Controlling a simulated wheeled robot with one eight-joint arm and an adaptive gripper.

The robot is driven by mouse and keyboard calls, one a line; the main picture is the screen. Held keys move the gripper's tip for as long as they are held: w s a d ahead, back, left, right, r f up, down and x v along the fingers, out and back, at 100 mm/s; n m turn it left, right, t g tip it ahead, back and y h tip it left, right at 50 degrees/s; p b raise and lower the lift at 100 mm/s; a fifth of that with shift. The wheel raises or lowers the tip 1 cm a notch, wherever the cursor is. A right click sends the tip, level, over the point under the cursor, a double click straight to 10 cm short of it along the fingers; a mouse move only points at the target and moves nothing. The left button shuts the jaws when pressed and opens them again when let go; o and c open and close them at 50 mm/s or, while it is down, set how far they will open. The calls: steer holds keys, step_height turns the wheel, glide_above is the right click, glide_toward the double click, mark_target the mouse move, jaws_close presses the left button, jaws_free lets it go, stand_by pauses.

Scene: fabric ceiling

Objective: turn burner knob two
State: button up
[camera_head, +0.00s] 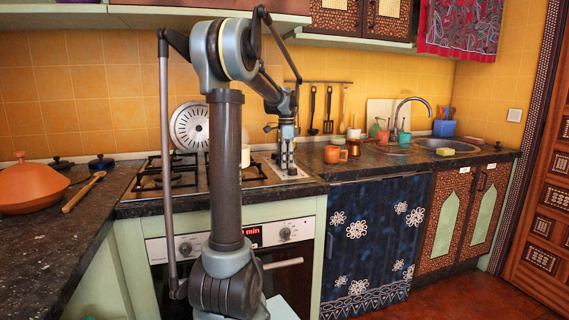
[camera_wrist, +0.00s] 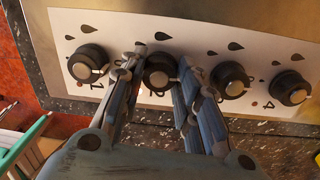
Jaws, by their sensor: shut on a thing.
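In the wrist view a row of black burner knobs stands on a white panel (camera_wrist: 205,45) with drop-shaped marks. My gripper (camera_wrist: 160,68) is shut on the second knob from the left, burner knob two (camera_wrist: 158,77), with one finger on each side. The first knob (camera_wrist: 88,63) sits to the left, by a label 1. The third knob (camera_wrist: 230,80) and fourth knob (camera_wrist: 290,88) sit to the right. In the head view my gripper (camera_head: 286,163) points down at the right side of the gas hob (camera_head: 255,172); the knobs there are too small to tell apart.
A white mug (camera_head: 245,156) stands on the hob, partly behind my arm. An orange mug (camera_head: 332,154) is on the counter to the right. The oven (camera_head: 285,275) is below. An orange tagine (camera_head: 30,185) and wooden spoon (camera_head: 83,192) lie on the left counter.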

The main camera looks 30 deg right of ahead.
steer(key=shift+w+d, duration=0.1)
steer(key=shift+w, duration=0.1)
steer(key=o, duration=1.1)
steer(key=shift+s, duration=0.1)
steer(key=r, duration=1.2)
steer(key=shift+w, duration=0.3)
steer(key=shift+f, duration=0.1)
